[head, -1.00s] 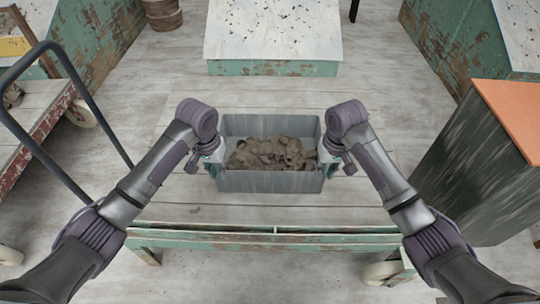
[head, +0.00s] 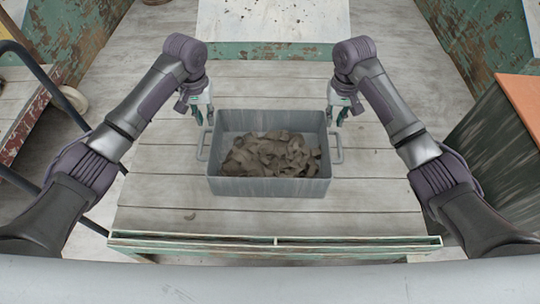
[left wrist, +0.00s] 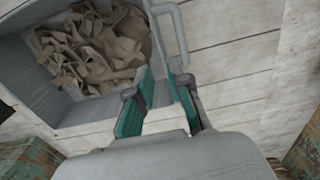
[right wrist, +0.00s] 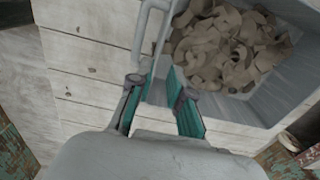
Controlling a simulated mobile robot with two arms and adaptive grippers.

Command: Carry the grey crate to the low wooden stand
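The grey crate (head: 270,187) holds crumpled brown clay trimmings (head: 270,154). It rests upright on a low platform of pale planks with a worn green front edge, which looks like the low wooden stand (head: 370,190). The crate's left handle (head: 201,146) and right handle (head: 337,149) are both bare.
A white-topped green table (head: 272,22) stands behind the platform. A cart (head: 20,110) with a dark tubular handle is at the left. A dark cabinet with an orange top (head: 524,95) stands at the right. Bare planks lie on both sides of the crate.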

